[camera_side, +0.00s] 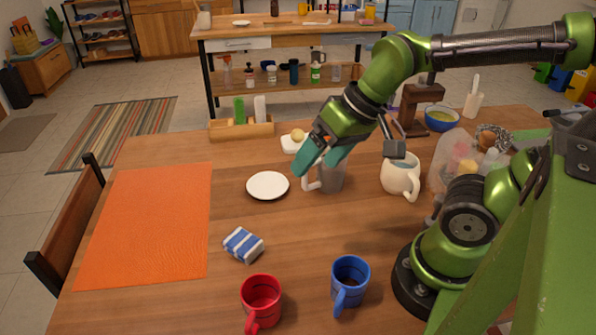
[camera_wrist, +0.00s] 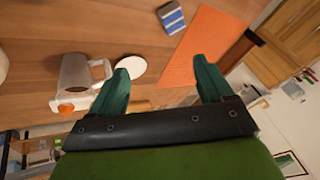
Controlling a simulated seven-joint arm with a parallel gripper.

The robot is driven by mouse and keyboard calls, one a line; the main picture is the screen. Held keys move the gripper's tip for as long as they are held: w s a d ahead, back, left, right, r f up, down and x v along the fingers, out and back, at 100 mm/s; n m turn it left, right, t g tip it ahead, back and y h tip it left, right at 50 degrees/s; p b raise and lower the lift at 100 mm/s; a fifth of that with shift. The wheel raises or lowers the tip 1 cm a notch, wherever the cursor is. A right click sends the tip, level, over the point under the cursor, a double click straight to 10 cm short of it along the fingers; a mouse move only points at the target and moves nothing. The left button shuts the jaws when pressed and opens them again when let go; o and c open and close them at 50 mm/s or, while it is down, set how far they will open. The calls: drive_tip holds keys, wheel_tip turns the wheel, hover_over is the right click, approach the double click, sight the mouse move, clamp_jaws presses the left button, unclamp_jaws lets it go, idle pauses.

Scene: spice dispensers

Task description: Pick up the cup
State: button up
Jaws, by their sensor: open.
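Several cups are in the side view. A red cup (camera_side: 262,297) and a blue cup (camera_side: 350,272) stand upright at the front of the table. A cream jug-like cup (camera_side: 400,176) stands right of my gripper. A grey see-through cup or jug with a pale handle (camera_side: 331,180) is partly hidden behind my gripper; what looks like the same vessel shows left of the fingers in the wrist view (camera_wrist: 74,78). My gripper (camera_side: 314,167) is open, with nothing between its fingers (camera_wrist: 161,66), above the table. The red and blue cups are outside the wrist view.
A white plate (camera_side: 267,185) lies left of my gripper, and a blue-striped block (camera_side: 243,245) lies in front. An orange mat (camera_side: 150,222) covers the table's left side. A wooden rack (camera_side: 242,130), a brown stand and a bowl (camera_side: 440,119) are at the back.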

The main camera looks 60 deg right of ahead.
sight(354, 281)
drive_tip(key=s+a+f+n+g+h, duration=0.25)
drive_tip(key=s+a+f+g, duration=0.2)
drive_tip(key=g, duration=0.55)
drive_tip(key=x, duration=1.1)
drive_tip(key=a+x, duration=0.1)
drive_tip(key=x, duration=0.4)
drive_tip(key=shift+s+f, duration=0.3)
drive_tip(key=shift+a, duration=0.1)
drive_tip(key=c, duration=0.8)
drive_tip(key=shift+c, duration=0.2)
drive_tip(key=shift+r, duration=0.2)
